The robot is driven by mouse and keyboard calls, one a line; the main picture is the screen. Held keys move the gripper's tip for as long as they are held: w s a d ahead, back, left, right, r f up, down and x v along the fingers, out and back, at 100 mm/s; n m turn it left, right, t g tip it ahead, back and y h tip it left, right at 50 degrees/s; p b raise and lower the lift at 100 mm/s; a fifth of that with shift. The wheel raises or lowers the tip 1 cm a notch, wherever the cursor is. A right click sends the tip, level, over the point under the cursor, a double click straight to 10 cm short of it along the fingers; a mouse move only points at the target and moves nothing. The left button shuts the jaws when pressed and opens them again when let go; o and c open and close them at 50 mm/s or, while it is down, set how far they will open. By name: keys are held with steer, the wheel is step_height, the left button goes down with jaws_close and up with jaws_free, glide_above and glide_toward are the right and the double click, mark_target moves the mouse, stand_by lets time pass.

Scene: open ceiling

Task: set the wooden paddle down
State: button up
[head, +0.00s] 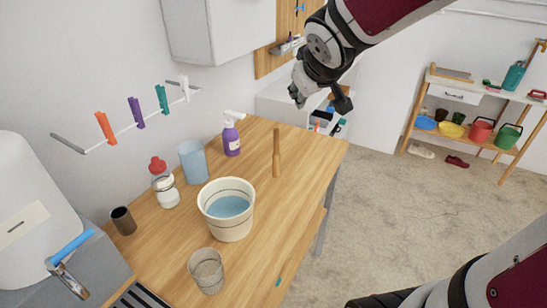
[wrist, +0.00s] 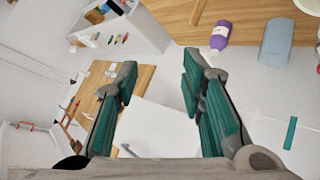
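The wooden paddle (head: 276,153) is on the wooden worktable (head: 262,205), near its back right part, apart from my gripper. I cannot tell for sure whether it lies flat or stands. Part of a wooden stick, likely the same paddle (wrist: 197,12), shows at the top edge of the wrist view. My gripper (head: 320,98) is up in the air beyond the table's far right corner. In the wrist view my gripper (wrist: 158,85) has its two green-padded fingers wide apart with nothing between them.
On the table stand a bucket of water (head: 229,218), a purple spray bottle (head: 231,139), a blue cup (head: 193,162), a red-capped bottle (head: 163,187), a dark cup (head: 123,221) and a glass (head: 207,271). The table's right front is mostly clear. A shelf (head: 470,137) stands far right.

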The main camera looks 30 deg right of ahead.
steer(key=s+a+f+g+y, duration=0.1)
steer(key=s+a+g+y, duration=0.1)
steer(key=s+a, duration=0.5)
steer(key=s+a+f+g+y, duration=0.1)
steer(key=s+a+y, duration=0.1)
steer(key=s+a, duration=0.6)
steer(key=s, duration=0.5)
steer(key=shift+s+f+m+g, duration=0.15)
steer(key=shift+f+m+g, duration=0.15)
steer(key=shift+m+g, duration=0.1)
steer(key=shift+d, duration=0.1)
